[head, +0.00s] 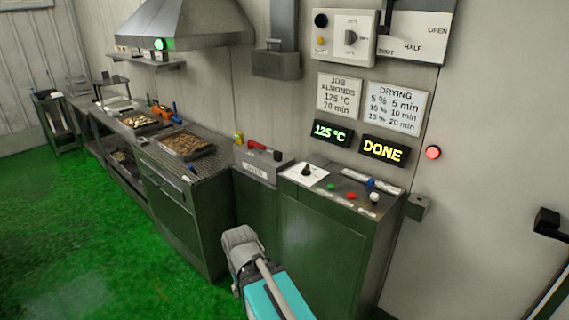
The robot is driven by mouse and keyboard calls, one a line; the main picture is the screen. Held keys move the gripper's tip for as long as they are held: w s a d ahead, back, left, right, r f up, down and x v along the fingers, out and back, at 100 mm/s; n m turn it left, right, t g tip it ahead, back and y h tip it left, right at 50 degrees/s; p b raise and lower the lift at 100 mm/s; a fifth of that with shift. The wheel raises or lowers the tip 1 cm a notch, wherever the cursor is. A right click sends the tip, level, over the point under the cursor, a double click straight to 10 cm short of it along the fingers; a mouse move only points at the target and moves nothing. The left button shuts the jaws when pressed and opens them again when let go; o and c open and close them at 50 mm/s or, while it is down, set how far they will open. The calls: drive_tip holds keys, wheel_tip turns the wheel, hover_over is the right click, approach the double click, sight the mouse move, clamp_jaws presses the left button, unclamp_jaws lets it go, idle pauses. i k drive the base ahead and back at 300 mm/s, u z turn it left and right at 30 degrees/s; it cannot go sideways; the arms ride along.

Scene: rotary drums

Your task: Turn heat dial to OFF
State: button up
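A black dial knob (306,170) stands on a white plate on top of the green cabinet (329,235). The marks around it are too small to read. Another grey knob (351,37) is on a white wall box (343,38) higher up, with small printed labels around it. I cannot tell which of the two is the heat dial, or its exact setting. A green display (332,132) reads 125 °C. My gripper is not clearly seen; only grey and teal parts of my arm show at the bottom, in front of the cabinet.
Green, red, blue and white buttons or knobs sit on the cabinet's top. A DONE display (384,149) and a red lamp (433,152) are on the wall. A metal counter (213,149) with trays runs left. Open green floor (90,225) lies at left.

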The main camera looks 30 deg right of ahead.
sight(305, 172)
drive_tip(key=u, duration=0.1)
drive_tip(key=i, duration=0.6)
drive_tip(key=z, duration=0.6)
drive_tip(key=i, duration=0.65)
drive_tip(key=z, duration=0.6)
